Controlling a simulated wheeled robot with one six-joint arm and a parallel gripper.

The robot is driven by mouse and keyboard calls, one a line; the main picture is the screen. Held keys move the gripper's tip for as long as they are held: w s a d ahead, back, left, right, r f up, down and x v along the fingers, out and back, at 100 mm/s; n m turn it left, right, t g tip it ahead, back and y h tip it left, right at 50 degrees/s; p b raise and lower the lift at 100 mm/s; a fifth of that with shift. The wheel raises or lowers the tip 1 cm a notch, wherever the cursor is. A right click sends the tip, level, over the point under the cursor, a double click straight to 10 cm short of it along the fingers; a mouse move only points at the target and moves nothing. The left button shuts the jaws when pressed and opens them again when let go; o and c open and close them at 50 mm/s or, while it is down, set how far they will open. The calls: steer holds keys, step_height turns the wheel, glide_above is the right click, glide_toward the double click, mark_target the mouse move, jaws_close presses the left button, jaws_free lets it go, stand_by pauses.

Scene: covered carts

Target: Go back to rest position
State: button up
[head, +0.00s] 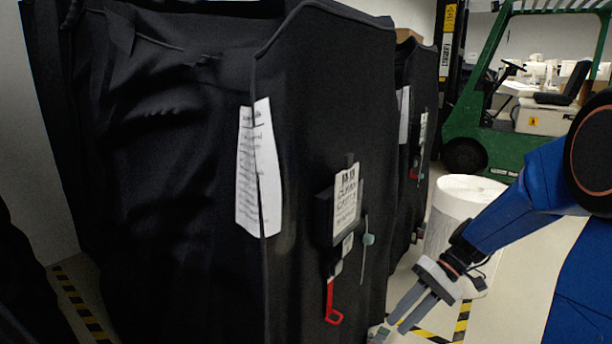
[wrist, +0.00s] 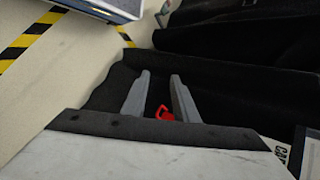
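My gripper (head: 388,328) is at the lower right of the head view, at the end of my blue arm, pointing down and left. In the wrist view my gripper (wrist: 161,76) shows two grey fingers standing apart, with nothing held between them. A black covered cart (head: 330,90) stands to the left of the gripper, with a gap seen between them. A red hooked handle (head: 333,303) hangs on the cart's side; a red handle (wrist: 164,113) also shows beyond and between the fingers in the wrist view.
The cart carries a white paper sheet (head: 258,170) and a label holder (head: 345,200). A second black cart (head: 420,100) stands behind. A white roll (head: 455,200) is behind my arm. A green forklift (head: 490,110) stands at the back right. Yellow-black tape (wrist: 30,42) marks the pale floor.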

steer(key=s+d+r+t+h, duration=0.2)
steer(key=s+r+t+h, duration=0.2)
steer(key=s, duration=0.4)
steer(key=s+d+r+m+t+h, duration=0.1)
steer(key=s+d+r+t+h, duration=0.2)
steer(key=s, duration=0.5)
steer(key=shift+s+d+r+t+h, duration=0.25)
steer(key=shift+d+r+t+h, duration=0.1)
steer(key=shift+r+t+h, duration=0.55)
steer(key=shift+f, duration=0.1)
stand_by(2.1)
